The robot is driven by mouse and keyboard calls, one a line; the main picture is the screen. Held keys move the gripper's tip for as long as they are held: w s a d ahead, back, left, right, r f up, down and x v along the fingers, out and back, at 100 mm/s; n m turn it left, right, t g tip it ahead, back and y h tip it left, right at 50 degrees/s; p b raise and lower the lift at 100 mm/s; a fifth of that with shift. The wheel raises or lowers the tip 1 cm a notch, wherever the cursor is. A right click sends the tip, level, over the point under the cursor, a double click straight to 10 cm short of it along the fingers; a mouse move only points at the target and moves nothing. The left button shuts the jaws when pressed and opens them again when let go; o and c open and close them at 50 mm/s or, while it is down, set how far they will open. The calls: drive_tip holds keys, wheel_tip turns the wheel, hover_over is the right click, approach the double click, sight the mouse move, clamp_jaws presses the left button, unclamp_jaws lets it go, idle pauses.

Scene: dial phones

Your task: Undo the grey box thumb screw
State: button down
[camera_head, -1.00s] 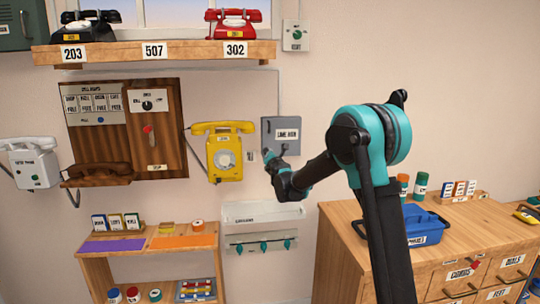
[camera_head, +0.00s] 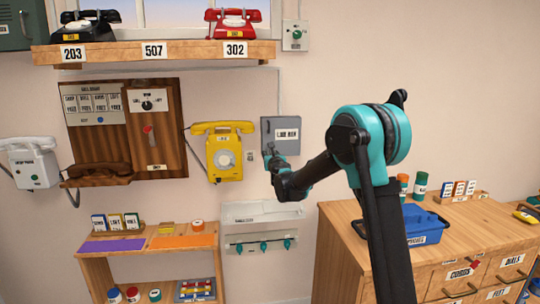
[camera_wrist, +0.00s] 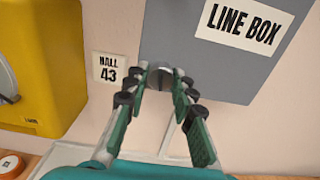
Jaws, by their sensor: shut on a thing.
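The grey box (camera_head: 279,122) labelled LINE BOX hangs on the wall right of the yellow phone. It also shows large at the top of the wrist view (camera_wrist: 185,40). The thumb screw (camera_wrist: 160,78) is a small round grey part at the box's lower edge in the wrist view. My gripper (camera_head: 268,152) is at the box's lower left in the head view. Its two fingertips stand on either side of the thumb screw and are shut on it. The fingers partly cover the screw, and its thread is hidden.
The yellow phone (camera_head: 225,155) hangs close on the left, with a HALL 43 tag (camera_wrist: 109,68) between it and the box. A white wall unit (camera_head: 262,216) with teal knobs is below. A wooden cabinet (camera_head: 335,245) with a blue tote (camera_head: 428,228) stands right.

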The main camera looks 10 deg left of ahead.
idle(0.3)
drive_tip(key=c, duration=1.3)
unclamp_jaws()
drive_tip(key=shift+o, duration=0.2)
drive_tip(key=shift+s, duration=0.1)
drive_tip(key=v, duration=1.2)
drive_tip(key=shift+d, duration=0.1)
